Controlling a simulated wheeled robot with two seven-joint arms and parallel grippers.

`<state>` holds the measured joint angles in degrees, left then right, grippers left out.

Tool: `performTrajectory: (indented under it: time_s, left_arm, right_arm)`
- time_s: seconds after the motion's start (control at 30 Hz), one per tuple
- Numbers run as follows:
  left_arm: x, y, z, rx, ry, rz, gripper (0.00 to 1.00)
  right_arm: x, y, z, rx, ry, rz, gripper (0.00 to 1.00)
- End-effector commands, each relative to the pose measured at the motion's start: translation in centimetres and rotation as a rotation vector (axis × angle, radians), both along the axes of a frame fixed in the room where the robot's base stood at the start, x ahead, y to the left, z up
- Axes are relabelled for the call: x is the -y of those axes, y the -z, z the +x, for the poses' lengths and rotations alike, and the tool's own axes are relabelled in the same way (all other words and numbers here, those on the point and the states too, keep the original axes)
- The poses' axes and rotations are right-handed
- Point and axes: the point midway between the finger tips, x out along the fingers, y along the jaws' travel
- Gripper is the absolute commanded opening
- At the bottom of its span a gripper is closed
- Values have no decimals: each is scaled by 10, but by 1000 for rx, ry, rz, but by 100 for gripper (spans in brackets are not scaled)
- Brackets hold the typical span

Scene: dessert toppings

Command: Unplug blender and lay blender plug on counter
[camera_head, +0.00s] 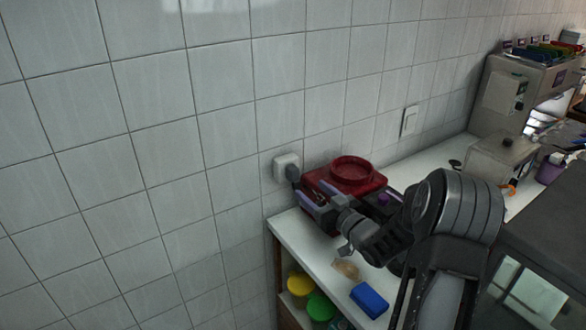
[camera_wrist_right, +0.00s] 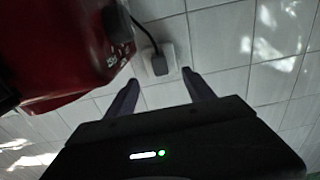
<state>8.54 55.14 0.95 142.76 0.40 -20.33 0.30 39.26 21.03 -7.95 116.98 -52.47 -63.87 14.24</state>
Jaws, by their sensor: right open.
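The blender's red base (camera_head: 352,172) stands on the white counter (camera_head: 312,252) against the tiled wall; the red body also shows at the upper left of the right wrist view (camera_wrist_right: 60,45). The black blender plug (camera_wrist_right: 159,65) sits in the white wall outlet (camera_wrist_right: 174,54), with its cord running up and left. In the head view the outlet (camera_head: 283,163) and plug (camera_head: 293,174) are just left of the base. My right gripper (camera_head: 304,193) is open; in the wrist view its fingertips (camera_wrist_right: 158,80) are on either side of the plug, with gaps. My left gripper is not in view.
A blue block (camera_head: 369,300) and a small tan item (camera_head: 347,268) lie near the counter's front. Yellow (camera_head: 299,285) and green (camera_head: 321,306) items are on a shelf below. A wall switch (camera_head: 409,120) and a grey box (camera_head: 500,160) are farther right. The counter's left end has bare room.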

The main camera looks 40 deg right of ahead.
Motion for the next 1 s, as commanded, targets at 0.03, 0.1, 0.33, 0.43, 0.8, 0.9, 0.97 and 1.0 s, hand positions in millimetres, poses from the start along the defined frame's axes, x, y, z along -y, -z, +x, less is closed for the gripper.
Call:
performTrajectory:
  time_s: [0.03,0.1,0.33,0.43,0.8,0.9,0.97,1.0]
  left_arm:
    - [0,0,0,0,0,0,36]
    - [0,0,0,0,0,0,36]
    - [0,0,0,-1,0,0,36]
    - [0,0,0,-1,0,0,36]
    - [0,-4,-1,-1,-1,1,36]
    - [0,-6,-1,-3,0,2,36]
    - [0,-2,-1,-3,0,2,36]
    - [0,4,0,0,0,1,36]
  right_arm:
    - [1,-2,-1,3,0,-2,62]
    - [1,-2,-1,3,0,-3,62]
    - [1,-1,0,3,0,-2,62]
    - [1,-1,1,2,0,-2,62]
    - [1,-2,32,3,-1,-3,62]
    - [1,-2,46,3,-2,-2,62]
    - [1,1,54,4,-2,-2,62]
    - [1,3,60,4,-1,-3,62]
